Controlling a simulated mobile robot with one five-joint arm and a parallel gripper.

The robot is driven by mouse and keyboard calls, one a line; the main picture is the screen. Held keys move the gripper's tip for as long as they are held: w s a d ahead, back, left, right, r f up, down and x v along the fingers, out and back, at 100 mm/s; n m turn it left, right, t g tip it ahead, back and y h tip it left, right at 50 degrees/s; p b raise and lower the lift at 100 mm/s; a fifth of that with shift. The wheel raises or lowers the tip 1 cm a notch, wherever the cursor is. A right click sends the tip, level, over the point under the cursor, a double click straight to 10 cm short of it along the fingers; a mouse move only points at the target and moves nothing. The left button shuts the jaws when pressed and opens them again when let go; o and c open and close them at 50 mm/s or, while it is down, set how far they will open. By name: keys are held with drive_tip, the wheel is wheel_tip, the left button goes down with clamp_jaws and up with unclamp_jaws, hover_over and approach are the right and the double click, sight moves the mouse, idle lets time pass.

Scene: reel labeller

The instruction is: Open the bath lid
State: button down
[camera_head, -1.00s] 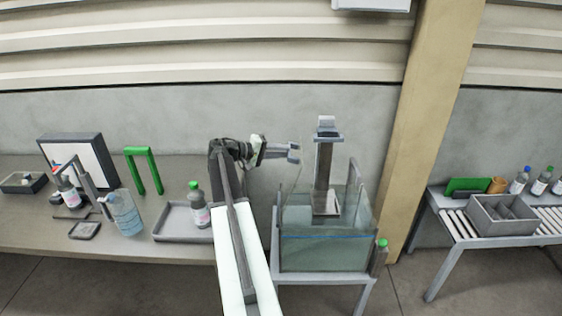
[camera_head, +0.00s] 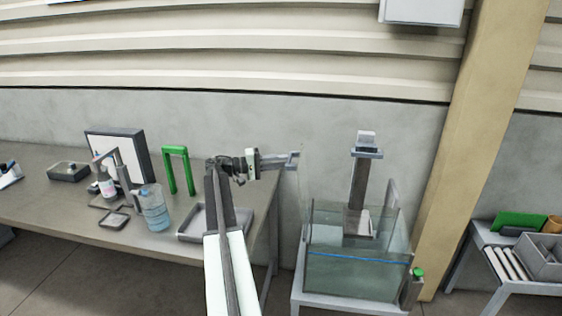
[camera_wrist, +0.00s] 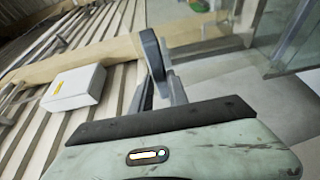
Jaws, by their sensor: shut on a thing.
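The bath is a clear glass tank (camera_head: 340,277) part filled with water on a low grey stand, right of centre in the head view. Its lid looks like a thin clear pane (camera_head: 303,185) standing nearly edge-on at the tank's left side, hard to make out. My gripper (camera_head: 294,160) is at the upper part of this pane, left of and above the tank. In the wrist view my gripper (camera_wrist: 160,75) is shut on a dark rounded grey piece (camera_wrist: 151,52), seemingly the lid's handle. The lid's hinge is not clear.
A grey column (camera_head: 358,185) rises at the tank. A green-capped bottle (camera_head: 417,273) is at its right. The left bench holds a green arch (camera_head: 176,151), a grey tray (camera_head: 190,235) and a blue clear container (camera_head: 154,213). A tan post (camera_head: 480,130) and roller table stand right.

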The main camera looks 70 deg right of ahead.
drive_tip(key=shift+s+f, duration=0.15)
drive_tip(key=shift+f, duration=0.05)
drive_tip(key=c, duration=1.3)
unclamp_jaws()
drive_tip(key=shift+s+d, duration=0.1)
drive_tip(key=v, duration=0.8)
drive_tip(key=shift+d+r, duration=0.1)
drive_tip(key=shift+r, duration=0.05)
